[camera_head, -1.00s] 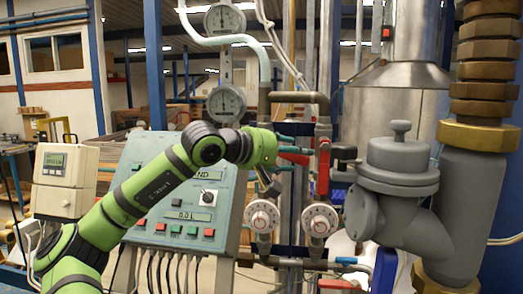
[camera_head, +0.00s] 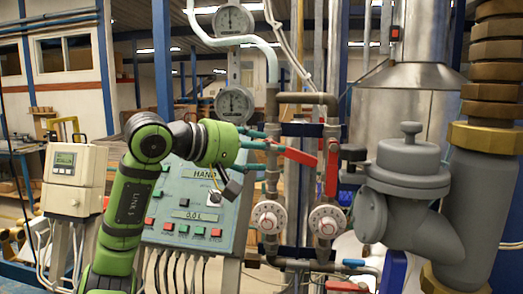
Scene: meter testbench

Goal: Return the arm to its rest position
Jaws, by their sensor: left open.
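My left arm, green with black joints, rises from the lower left and bends at an elbow beside the control panel. Its gripper (camera_head: 265,140) points right, with teal fingers apart and nothing seen between them. The fingertips overlap the pipes in the picture, just left of the left red valve lever (camera_head: 300,156); I cannot tell the depth gap. That lever slants down to the right. A second red lever (camera_head: 331,168) hangs upright beside it. My right gripper is not in view.
The control panel (camera_head: 163,207) with buttons stands behind my arm, partly covered. A beige meter box (camera_head: 74,180) is at left. Two white dials (camera_head: 268,217) (camera_head: 327,221) sit below the levers. Round gauges (camera_head: 235,104) are above. Grey valve body (camera_head: 410,165) and thick pipes fill the right.

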